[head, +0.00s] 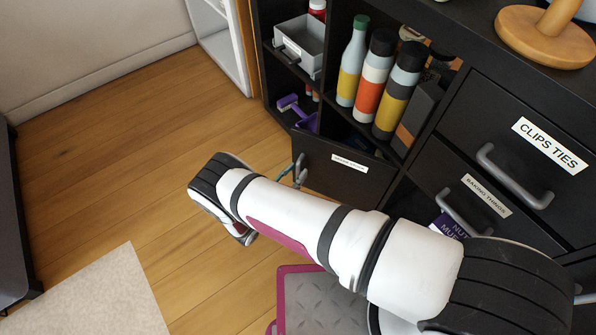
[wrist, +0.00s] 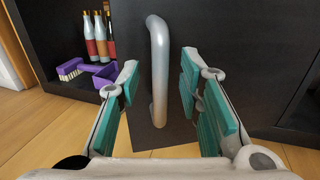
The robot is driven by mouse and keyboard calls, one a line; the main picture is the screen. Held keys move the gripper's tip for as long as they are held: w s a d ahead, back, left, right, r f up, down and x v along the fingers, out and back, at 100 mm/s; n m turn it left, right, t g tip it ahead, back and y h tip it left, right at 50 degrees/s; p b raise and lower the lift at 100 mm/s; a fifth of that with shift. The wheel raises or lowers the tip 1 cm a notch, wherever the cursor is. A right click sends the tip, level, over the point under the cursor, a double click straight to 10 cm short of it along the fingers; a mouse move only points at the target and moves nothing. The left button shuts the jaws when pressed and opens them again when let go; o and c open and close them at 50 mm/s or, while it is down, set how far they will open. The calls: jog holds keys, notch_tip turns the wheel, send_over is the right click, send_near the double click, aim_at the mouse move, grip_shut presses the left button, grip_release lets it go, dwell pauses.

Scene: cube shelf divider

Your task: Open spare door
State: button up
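The black door (head: 335,178) with a small white label (head: 350,163), too small to read surely, is low in the shelf unit. In the head view, it appears ajar, with a dark interior showing above its top edge. Its grey upright bar handle (head: 300,168) is near its left edge. In the wrist view, the handle (wrist: 158,75) stands between the two teal finger pads of my gripper (wrist: 160,90). The fingers are open, with gaps on both sides of the bar. My forearm hides most of the gripper in the head view.
Bottles (head: 372,80) stand in the cubby above the door. A purple dustpan and brush (wrist: 85,70) lie in the cubby to the left. Drawers with grey handles (head: 515,175) are to the right. A pink-edged grey object (head: 300,300) is below my arm. The wooden floor (head: 130,150) is clear at left.

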jog(key=shift+x, duration=0.95)
grip_shut()
jog(key=shift+s, duration=0.15)
